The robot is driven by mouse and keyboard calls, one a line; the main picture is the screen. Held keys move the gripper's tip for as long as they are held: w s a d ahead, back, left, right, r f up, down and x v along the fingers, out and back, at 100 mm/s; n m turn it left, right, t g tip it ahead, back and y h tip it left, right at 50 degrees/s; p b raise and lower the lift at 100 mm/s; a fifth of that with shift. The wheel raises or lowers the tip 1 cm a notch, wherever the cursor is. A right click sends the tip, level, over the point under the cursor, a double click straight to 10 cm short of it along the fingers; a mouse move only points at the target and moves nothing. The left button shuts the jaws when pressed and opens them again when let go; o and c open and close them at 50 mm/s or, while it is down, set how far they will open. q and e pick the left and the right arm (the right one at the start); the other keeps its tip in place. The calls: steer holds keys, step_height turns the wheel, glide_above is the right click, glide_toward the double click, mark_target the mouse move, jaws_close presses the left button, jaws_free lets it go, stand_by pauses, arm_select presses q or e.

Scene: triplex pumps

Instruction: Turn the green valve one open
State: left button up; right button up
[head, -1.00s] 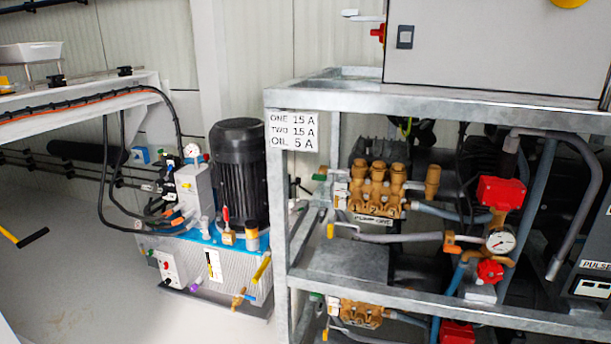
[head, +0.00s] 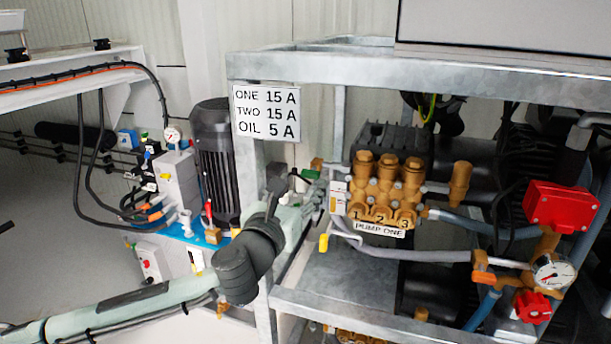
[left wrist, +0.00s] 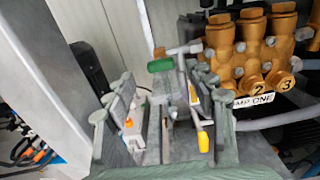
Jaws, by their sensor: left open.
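The green valve handle (head: 310,174) sits at the left end of the pump one piping, just inside the frame's left post. In the left wrist view the green handle (left wrist: 160,64) lies just beyond the fingertips, roughly in line with the gap between them. My left gripper (head: 316,192) has reached in past the post, and its fingers are partly hidden behind my wrist in the head view. In the left wrist view the gripper (left wrist: 165,88) is open, with nothing held. I cannot tell whether a finger touches the valve. My right gripper is not in view.
A yellow-handled valve (head: 323,243) hangs just below; it also shows in the left wrist view (left wrist: 203,142). The galvanised post (head: 249,190) stands close beside my arm. Brass pump one (head: 387,192) is to the right. The hydraulic unit's black motor (head: 211,150) stands behind left.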

mark_target(309, 174)
arm_select(q)
steer(key=x, duration=0.5)
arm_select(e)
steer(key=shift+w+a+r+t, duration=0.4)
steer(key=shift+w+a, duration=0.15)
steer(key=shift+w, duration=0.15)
